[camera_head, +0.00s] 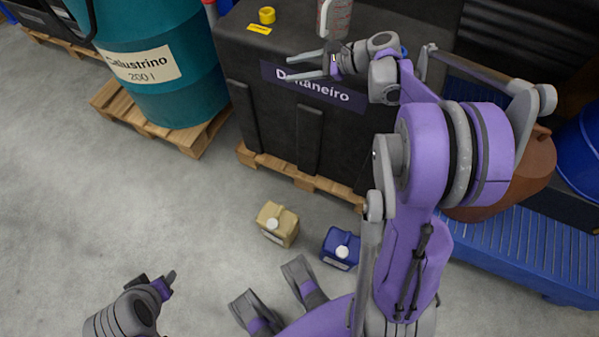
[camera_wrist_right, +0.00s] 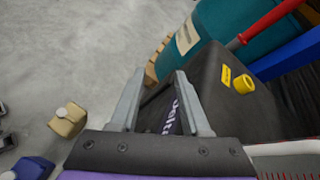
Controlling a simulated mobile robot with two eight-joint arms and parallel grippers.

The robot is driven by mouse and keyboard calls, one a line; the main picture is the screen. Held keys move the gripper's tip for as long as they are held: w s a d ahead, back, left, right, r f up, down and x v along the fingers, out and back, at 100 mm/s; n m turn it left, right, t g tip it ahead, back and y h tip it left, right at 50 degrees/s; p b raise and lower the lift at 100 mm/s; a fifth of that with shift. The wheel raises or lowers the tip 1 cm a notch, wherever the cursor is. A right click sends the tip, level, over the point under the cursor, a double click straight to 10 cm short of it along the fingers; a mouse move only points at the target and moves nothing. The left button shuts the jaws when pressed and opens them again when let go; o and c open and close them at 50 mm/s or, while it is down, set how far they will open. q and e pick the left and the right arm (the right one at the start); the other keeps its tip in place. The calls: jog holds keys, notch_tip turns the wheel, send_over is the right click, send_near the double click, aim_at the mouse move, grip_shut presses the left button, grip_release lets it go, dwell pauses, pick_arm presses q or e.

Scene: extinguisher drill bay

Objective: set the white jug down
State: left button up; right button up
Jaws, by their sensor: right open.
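The white jug (camera_head: 341,19), pale with red markings, is at the top edge of the head view, above the black container's top. Its upper part is cut off, and its lower end meets my right gripper in the picture. Part of it shows at the lower right corner of the right wrist view (camera_wrist_right: 288,163). My right gripper (camera_head: 291,68) is open, its fingers pointing left over the container's front edge. Nothing is between the fingers in the right wrist view (camera_wrist_right: 160,76). My left gripper (camera_head: 165,282) is low at the left; its jaw opening is unclear.
The black container (camera_head: 272,110) stands on a wooden pallet, with a yellow ring-shaped piece (camera_head: 267,15) on top. A teal drum (camera_head: 165,95) stands to its left. A tan canister (camera_head: 278,224) and a blue canister (camera_head: 341,248) are on the floor. The floor at left is clear.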

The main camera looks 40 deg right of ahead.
jog(key=s+a+f+n+g+h, duration=0.45)
jog(key=s+a+n, duration=0.65)
jog(key=s+a, duration=0.3)
jog(key=s+a+f+n+h, duration=0.1)
jog(key=s+f+n+h, duration=0.1)
jog(key=s+n, duration=0.3)
jog(key=s+a+f+n+h, duration=0.1)
jog(key=s+f+n, duration=0.2)
jog(key=s+n, duration=0.3)
jog(key=shift+a+f+n+h, duration=0.25)
jog(key=shift+n+h, duration=0.1)
jog(key=shift+n, duration=0.05)
jog(key=shift+g, duration=0.25)
